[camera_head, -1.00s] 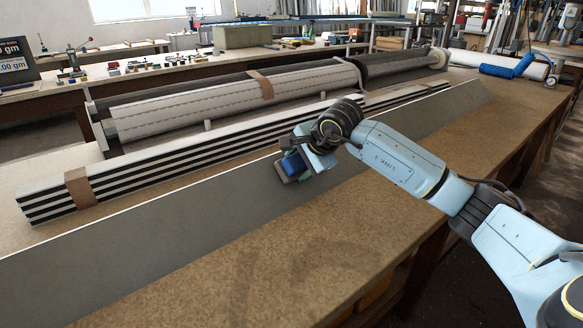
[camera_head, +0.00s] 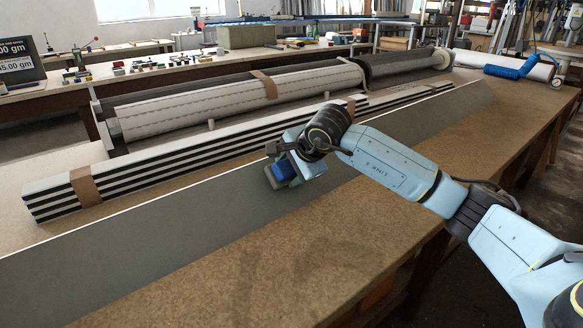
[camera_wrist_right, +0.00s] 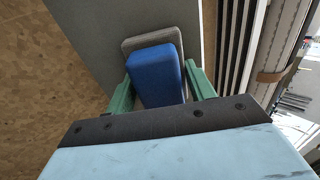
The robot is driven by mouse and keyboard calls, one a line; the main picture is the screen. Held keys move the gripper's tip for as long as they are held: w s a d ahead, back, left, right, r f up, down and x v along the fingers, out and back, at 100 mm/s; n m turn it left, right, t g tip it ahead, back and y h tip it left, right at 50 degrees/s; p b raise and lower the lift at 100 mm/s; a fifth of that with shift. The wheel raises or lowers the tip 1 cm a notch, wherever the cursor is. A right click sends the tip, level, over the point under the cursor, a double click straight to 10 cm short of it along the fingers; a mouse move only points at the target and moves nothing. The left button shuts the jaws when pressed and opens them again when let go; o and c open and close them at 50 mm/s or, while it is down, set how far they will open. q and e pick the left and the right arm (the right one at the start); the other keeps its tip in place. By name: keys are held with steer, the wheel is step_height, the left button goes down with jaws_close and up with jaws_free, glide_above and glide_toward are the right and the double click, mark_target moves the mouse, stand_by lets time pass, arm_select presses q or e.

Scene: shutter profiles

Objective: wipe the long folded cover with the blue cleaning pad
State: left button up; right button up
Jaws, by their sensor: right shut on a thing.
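The long folded cover (camera_head: 130,255) is a flat dark grey strip with a pale far edge, running from the lower left to the upper right of the bench; it also shows in the right wrist view (camera_wrist_right: 88,35). The blue cleaning pad (camera_head: 281,171) has a blue block on a grey base. In the right wrist view the blue block (camera_wrist_right: 156,75) sits between the green fingers of my right gripper (camera_wrist_right: 160,90), which is shut on it. The pad is over the cover and looks to be on its surface; exact contact is hidden. My left gripper is not in view.
A striped stack of profiles (camera_head: 140,172) with brown bands lies just behind the cover. Pale and dark rollers (camera_head: 230,100) lie behind that. A blue roller tool (camera_head: 512,70) is at the far right. The near bench top (camera_head: 240,270) is clear.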

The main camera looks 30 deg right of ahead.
steer(key=shift+s+a+f, duration=0.1)
steer(key=p+v, duration=0.2)
steer(key=v, duration=0.2)
steer(key=shift+v, duration=0.9)
steer(key=p+v, duration=0.1)
steer(key=v, duration=0.2)
stand_by(0.3)
